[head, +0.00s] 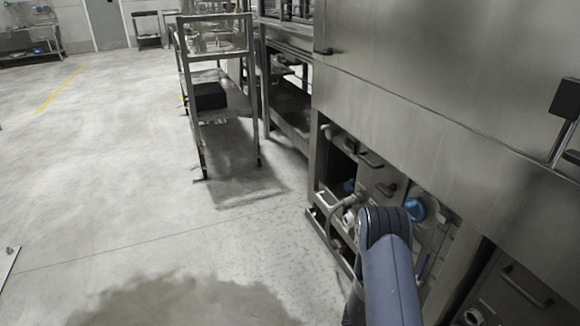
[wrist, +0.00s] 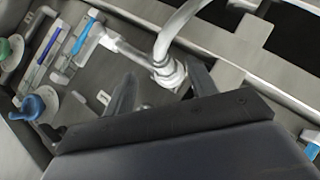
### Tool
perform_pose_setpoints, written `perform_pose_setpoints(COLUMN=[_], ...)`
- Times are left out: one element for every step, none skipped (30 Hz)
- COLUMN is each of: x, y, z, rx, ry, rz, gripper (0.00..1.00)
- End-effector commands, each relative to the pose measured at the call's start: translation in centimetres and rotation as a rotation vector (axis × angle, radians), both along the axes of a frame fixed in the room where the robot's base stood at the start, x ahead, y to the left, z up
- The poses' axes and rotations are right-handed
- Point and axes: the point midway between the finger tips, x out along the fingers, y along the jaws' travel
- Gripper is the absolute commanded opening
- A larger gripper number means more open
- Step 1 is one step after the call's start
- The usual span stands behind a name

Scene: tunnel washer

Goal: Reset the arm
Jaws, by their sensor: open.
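My gripper (wrist: 163,92) is open and empty in the wrist view, its two dark fingers apart. It faces the piping in the lower bay of the washer. A grey pipe with a fitting (wrist: 168,72) lies just past the fingertips; I cannot tell whether they touch. In the head view my arm (head: 388,265) reaches down at the lower right, in front of the open lower bay. The gripper is hidden there behind the arm.
The steel washer (head: 430,110) fills the right side. A blue knob (wrist: 32,107) and a green knob (wrist: 5,48) sit left of the gripper. A steel rack (head: 222,105) stands farther back.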

Motion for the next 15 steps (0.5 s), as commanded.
perform_pose_setpoints(x=[-0.3,-0.4,-0.5,-0.6,-0.7,-0.8,-0.9,-0.9,-1.0,-1.0,-1.0,-1.1,-1.1,-1.1,-1.1], y=[-0.9,-1.3,-1.9,-2.3,-2.7,-3.1,-3.4,-3.6,-3.9,-4.1,-4.2,-4.3,-4.0,-3.9,-3.9], z=[-0.8,-1.1,-1.4,-1.6,-1.8,-2.0,-2.2,-2.3,-2.4,-2.5,-2.6,-2.6,-2.5,-2.5,-2.5], rx=[0.000,-0.001,-0.001,0.000,-0.001,0.000,0.000,0.000,0.001,0.000,0.001,0.001,0.001,0.000,0.000], ry=[0.001,0.000,0.000,0.001,0.000,0.001,0.001,0.001,0.001,0.001,0.000,0.001,0.001,0.000,0.000], rz=[-0.005,-0.005,-0.005,-0.003,-0.005,-0.003,-0.003,-0.004,-0.002,-0.001,-0.001,0.000,0.001,0.002,0.002], gripper=[0.55,0.55,0.55,0.55,0.55,0.55,0.55,0.55,0.55,0.55,0.55,0.55,0.55,0.55,0.55])
